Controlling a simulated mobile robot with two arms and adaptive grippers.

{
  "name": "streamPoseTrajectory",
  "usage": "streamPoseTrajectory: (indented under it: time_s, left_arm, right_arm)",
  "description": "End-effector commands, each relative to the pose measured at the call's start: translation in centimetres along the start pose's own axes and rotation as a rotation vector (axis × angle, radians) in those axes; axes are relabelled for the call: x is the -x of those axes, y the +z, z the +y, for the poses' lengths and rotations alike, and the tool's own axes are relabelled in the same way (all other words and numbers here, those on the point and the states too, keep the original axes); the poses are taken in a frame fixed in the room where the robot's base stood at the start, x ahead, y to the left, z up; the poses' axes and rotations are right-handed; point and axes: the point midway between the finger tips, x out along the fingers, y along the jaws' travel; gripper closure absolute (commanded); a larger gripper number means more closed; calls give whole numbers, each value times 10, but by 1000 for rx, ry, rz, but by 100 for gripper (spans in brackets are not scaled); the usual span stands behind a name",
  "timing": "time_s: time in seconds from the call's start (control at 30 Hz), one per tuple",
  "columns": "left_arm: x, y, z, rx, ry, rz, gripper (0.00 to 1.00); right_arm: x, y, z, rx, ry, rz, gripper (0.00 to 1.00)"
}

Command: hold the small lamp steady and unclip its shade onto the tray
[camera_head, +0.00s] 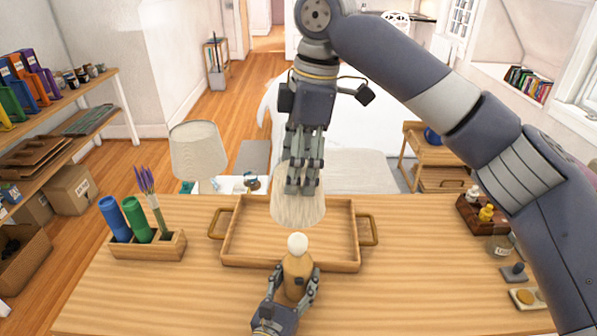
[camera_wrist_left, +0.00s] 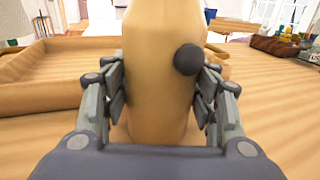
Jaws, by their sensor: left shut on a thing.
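The small lamp's base (camera_head: 298,275) is a tan, bottle-shaped body standing upright on the table, with a bare white bulb (camera_head: 297,244) on top. My left gripper (camera_head: 292,290) is shut around the body from the near side. In the left wrist view the tan body (camera_wrist_left: 160,75) stands between both fingers, with a dark round knob (camera_wrist_left: 188,59) on it. The cream lampshade (camera_head: 298,210) is apart from the bulb, over the wooden tray (camera_head: 290,263). My right gripper (camera_head: 303,188) points down with its fingers at the shade's wall, closed on it. I cannot tell whether the shade touches the tray.
A wooden holder (camera_head: 148,246) with blue and green cylinders and purple stems stands at the left. A larger lampshade (camera_head: 198,150) is beyond the table's far edge. A box with small bottles (camera_head: 480,212), a glass jar (camera_head: 500,246) and small dishes (camera_head: 527,298) line the right side.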

Motion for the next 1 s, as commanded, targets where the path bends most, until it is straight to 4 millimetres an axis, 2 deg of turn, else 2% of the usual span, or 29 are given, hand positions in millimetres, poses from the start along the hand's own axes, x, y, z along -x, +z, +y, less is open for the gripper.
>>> streamPoseTrajectory:
  time_s: [0.4,0.43,0.5,0.87,1.0]
  left_arm:
    - [0,-1,0,0,-1,2,80]
    - [0,-1,0,0,-1,2,39]
    - [0,-1,0,0,-1,2,23]
    - [1,0,0,0,0,1,22]
    - [11,-1,0,-2,-1,2,22]
  right_arm:
    - [7,-1,0,1,1,0,52]
    - [7,-1,0,1,1,0,52]
    - [7,-1,0,1,1,0,52]
    - [7,-1,0,1,0,0,52]
    - [7,-1,0,0,0,0,52]
